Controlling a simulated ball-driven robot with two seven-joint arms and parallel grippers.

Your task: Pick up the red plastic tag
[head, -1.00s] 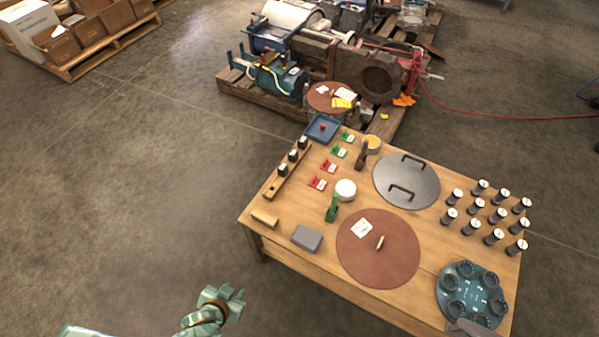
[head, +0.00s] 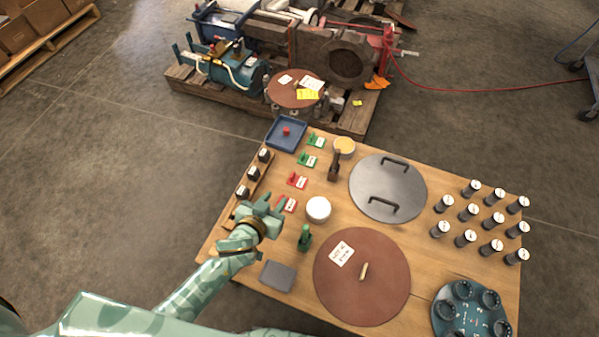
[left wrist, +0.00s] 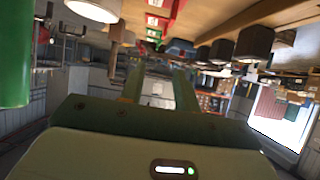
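Two red plastic tags with white labels lie on the wooden table in the head view. The farther red tag (head: 297,181) is in plain sight. The nearer red tag (head: 288,204) is just right of my left gripper (head: 268,205), which partly covers it. Red tag plastic (left wrist: 174,14) also shows at the top of the left wrist view, beyond the fingers. My left gripper's two fingers (left wrist: 160,86) stand apart with nothing held between them. My right gripper is not seen.
Close by are a white round container (head: 318,209), a green upright tool (head: 304,238), a grey box (head: 278,276) and a rack of dark-knobbed pieces (head: 252,186). Green tags (head: 307,160) and a blue tray (head: 287,134) lie farther back. A brown disc (head: 361,300) covers the front middle.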

